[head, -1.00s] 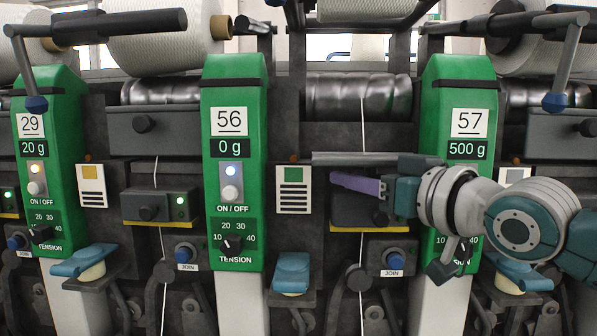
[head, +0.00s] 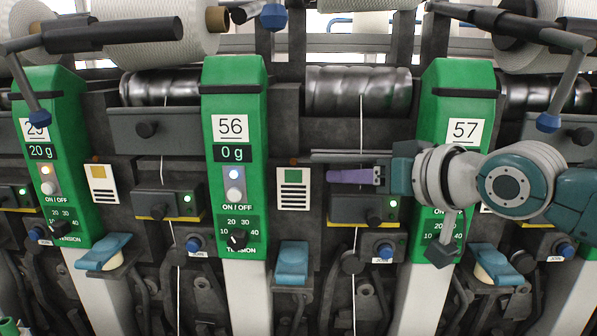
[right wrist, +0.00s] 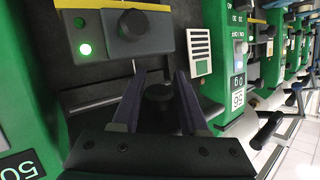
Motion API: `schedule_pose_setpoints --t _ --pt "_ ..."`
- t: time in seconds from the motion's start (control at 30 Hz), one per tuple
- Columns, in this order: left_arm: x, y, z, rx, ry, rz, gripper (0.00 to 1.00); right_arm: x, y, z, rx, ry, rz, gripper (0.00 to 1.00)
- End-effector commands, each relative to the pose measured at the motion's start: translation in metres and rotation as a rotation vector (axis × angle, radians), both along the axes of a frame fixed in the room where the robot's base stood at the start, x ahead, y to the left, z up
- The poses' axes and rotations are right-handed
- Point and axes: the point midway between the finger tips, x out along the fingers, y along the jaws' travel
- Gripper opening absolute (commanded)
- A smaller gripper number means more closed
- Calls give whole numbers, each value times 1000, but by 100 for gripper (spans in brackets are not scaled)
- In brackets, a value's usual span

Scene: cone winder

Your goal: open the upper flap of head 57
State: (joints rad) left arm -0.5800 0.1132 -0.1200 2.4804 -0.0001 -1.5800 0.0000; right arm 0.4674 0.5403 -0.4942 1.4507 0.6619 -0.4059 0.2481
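The green column of head 57 (head: 455,105) stands right of centre in the head view. In the bay to its left, a grey plate, seemingly the upper flap (head: 335,156), sticks out and shows nearly edge-on, with a dark recess above it. My right gripper (head: 335,177) points left just below the plate, its purple fingers seen from the side. In the right wrist view, its two fingers (right wrist: 160,85) stand apart on either side of a round black knob (right wrist: 158,95), with gaps visible. I cannot tell whether they touch the flap. My left gripper is out of view.
Below is a box with a green light (head: 390,204), also seen in the right wrist view (right wrist: 110,38). The column of head 56 (head: 235,95) stands left. A neighbouring flap (head: 180,137) hangs shut. A blue-tipped lever (head: 548,122) juts out near my right arm.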

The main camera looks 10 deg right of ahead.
Motion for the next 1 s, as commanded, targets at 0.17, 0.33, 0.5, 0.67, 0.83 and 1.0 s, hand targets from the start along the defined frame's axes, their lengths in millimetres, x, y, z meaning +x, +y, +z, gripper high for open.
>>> schedule_pose_setpoints --t 0.17,0.33,0.5,0.67,0.83,1.0 --pt "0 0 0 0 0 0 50 0 0 1 1 -2 0 64" --pt "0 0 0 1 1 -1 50 0 0 1 0 -3 1 64" --pt "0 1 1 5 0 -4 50 -4 -1 3 1 -3 0 64" --pt "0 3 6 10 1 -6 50 -22 -8 10 -1 -4 1 64" --pt "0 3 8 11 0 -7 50 -51 -18 18 -3 -1 1 64" --pt "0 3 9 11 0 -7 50 -75 -27 26 -1 -1 0 64"
